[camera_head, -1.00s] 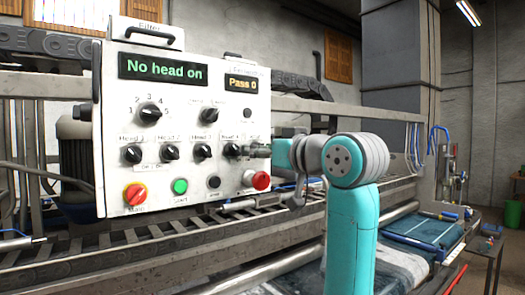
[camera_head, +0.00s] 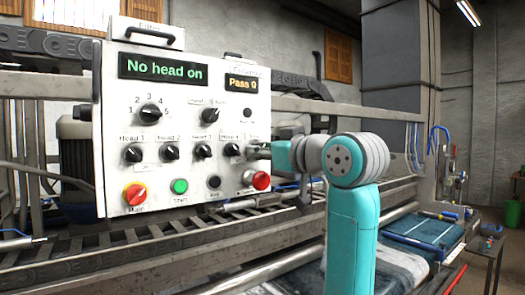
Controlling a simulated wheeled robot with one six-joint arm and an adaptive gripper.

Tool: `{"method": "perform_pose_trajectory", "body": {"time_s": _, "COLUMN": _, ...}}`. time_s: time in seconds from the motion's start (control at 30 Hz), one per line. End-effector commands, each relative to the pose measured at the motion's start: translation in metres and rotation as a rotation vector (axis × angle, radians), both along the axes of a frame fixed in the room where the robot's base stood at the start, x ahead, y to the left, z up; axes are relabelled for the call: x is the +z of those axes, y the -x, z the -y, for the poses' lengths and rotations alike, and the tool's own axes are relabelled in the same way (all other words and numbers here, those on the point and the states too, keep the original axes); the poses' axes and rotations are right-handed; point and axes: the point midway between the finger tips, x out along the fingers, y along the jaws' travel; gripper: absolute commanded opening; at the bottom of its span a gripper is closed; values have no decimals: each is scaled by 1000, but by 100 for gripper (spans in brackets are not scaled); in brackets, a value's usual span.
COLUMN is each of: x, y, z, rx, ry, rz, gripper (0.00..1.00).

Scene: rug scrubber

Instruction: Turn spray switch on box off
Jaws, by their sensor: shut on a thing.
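The control box (camera_head: 112,104) is a white panel on the left, with several black rotary knobs in a row. My gripper (camera_head: 252,152) is at the right end of this row, just right of the Head 4 knob (camera_head: 231,149). It is shut on a switch there, in the place of the spray switch. The gripper hides the switch and its label, so its setting cannot be read. My teal and grey arm reaches in from the right.
Below my gripper is a red button (camera_head: 261,181). A red and yellow main switch (camera_head: 136,194), a green start button (camera_head: 180,186) and a black button (camera_head: 214,182) are left of it. The display (camera_head: 163,68) reads "No head on".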

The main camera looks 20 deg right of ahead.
Motion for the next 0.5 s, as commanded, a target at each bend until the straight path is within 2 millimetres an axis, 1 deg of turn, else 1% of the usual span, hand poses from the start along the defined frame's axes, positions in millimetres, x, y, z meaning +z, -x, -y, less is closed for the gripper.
{"method": "perform_pose_trajectory", "body": {"time_s": 0.5, "x": 0, "y": 0, "z": 1, "rx": 1, "ry": 455, "rz": 147, "gripper": 0}}
